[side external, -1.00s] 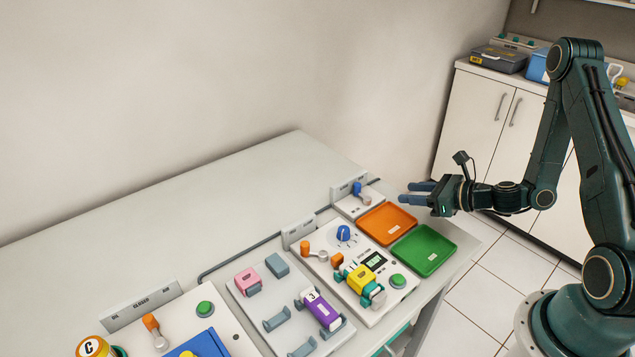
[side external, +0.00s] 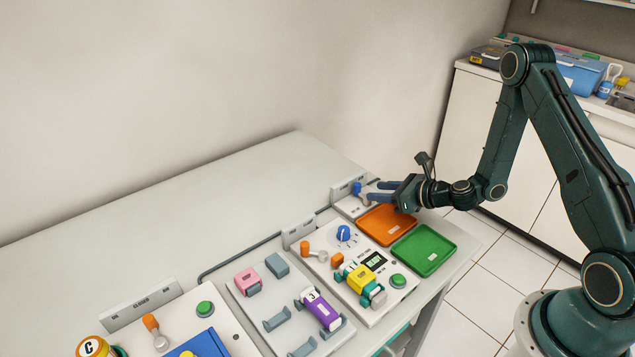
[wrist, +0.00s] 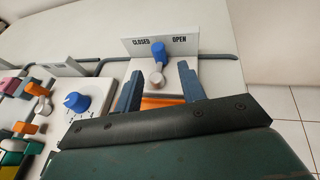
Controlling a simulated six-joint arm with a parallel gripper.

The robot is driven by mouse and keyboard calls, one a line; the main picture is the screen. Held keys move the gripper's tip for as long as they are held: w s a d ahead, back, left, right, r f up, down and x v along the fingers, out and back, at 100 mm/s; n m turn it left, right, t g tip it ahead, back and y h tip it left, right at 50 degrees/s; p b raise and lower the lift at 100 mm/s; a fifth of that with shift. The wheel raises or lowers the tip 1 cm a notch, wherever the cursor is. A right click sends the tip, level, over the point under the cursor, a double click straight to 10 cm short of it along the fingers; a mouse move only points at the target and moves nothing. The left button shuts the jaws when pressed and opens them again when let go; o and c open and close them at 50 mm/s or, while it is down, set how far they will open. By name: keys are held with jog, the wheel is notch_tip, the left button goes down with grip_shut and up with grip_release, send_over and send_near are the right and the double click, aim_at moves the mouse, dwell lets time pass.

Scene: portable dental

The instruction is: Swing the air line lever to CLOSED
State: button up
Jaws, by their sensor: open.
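The blue-knobbed lever (side external: 357,187) stands on a small pale plate at the right end of the bench. In the wrist view the lever (wrist: 158,47) points towards a sign (wrist: 160,42) marked CLOSED on the left and OPEN on the right. Its knob shows between the two words; its exact setting is hard to tell. My gripper (side external: 371,191) is open and low over the back of the orange tray, its blue fingers reaching to the lever plate. In the wrist view the lever lies between and beyond my fingertips (wrist: 160,68); I cannot tell whether they touch.
The orange tray (side external: 369,229) lies under my gripper, with a green tray (side external: 423,262) in front. A panel with a blue dial (side external: 344,233) and an orange-knobbed lever (side external: 306,246) stands left of the trays. Another orange-knobbed lever (side external: 152,324) is at the front left.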

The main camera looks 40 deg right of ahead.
jog(key=shift+x, duration=2.5)
grip_shut()
